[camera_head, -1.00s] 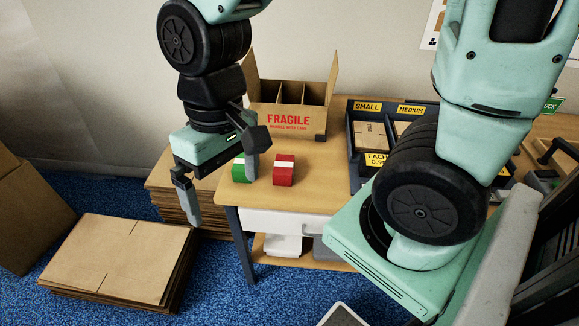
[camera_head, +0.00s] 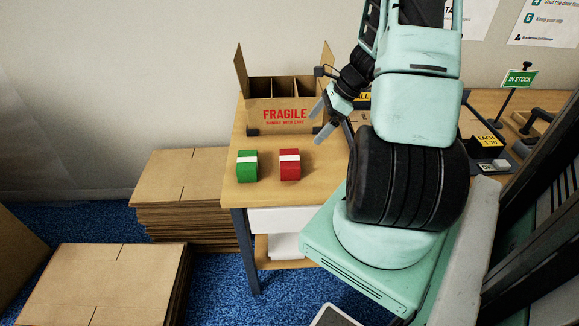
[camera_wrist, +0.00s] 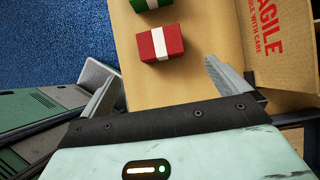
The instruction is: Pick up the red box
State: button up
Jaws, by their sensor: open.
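The red box (camera_head: 290,165) has a white band and sits on the wooden table, to the right of a green box (camera_head: 247,166) with a white band. In the wrist view the red box (camera_wrist: 160,43) lies ahead of the fingers, a little above the middle of the gap between them. My gripper (camera_head: 319,121) is open and empty, above the table, to the right of and behind the red box in the head view. In the wrist view my gripper (camera_wrist: 160,80) has its two fingers spread apart, with nothing between them.
An open divided carton (camera_head: 284,117) marked FRAGILE stands behind the boxes, near my gripper. Stacks of flat cardboard (camera_head: 180,180) stand left of the table (camera_head: 262,192). A dark tray lies at the right, partly hidden by my arm. The tabletop in front of the boxes is clear.

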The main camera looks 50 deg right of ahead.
aim_at(290, 158)
jog(key=x, duration=1.7)
jog(key=shift+s, duration=0.1)
jog(key=c, duration=0.8)
